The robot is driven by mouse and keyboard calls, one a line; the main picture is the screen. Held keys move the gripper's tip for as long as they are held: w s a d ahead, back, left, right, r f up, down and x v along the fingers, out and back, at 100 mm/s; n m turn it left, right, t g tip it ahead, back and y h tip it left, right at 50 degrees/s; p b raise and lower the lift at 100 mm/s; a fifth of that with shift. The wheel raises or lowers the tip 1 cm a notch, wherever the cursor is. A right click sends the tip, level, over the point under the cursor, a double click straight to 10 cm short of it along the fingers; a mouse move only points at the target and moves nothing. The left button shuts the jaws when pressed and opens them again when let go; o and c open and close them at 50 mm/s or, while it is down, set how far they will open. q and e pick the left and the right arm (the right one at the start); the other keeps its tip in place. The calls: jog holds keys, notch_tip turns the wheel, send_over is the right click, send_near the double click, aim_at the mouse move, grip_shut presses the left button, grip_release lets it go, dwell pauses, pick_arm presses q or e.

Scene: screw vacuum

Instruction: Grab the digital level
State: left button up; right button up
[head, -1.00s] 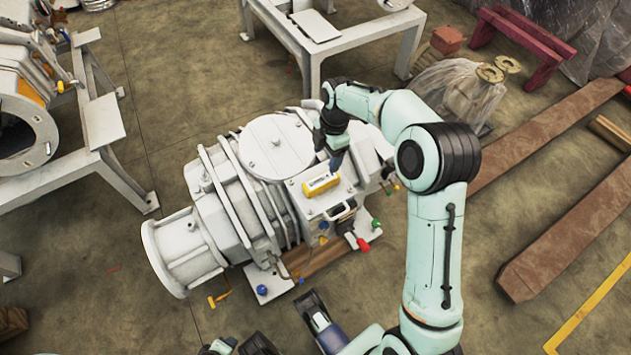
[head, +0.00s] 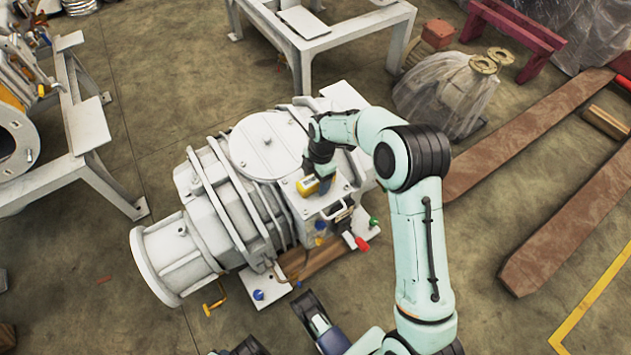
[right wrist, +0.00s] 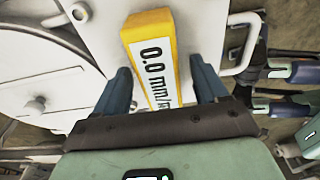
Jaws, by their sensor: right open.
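The digital level (head: 306,186) is a yellow block with a white face. It lies on the flat top plate of the grey vacuum pump (head: 250,180). My right gripper (head: 323,184) is low over the plate at the level and partly covers it. In the right wrist view the level (right wrist: 151,55) shows the reading "0.0 mm/m". There the open blue fingers of the right gripper (right wrist: 163,80) stand on either side of it, with gaps visible. Its near end is hidden behind the gripper body.
A white handle (head: 336,211) stands at the plate's front edge, close to the level. A round bolted lid (head: 268,145) lies behind and left. A red-handled part (head: 361,243) and a green knob (head: 373,222) stick out at the pump's front right.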

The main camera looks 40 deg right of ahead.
jog(key=shift+r, duration=0.15)
jog(key=c, duration=1.3)
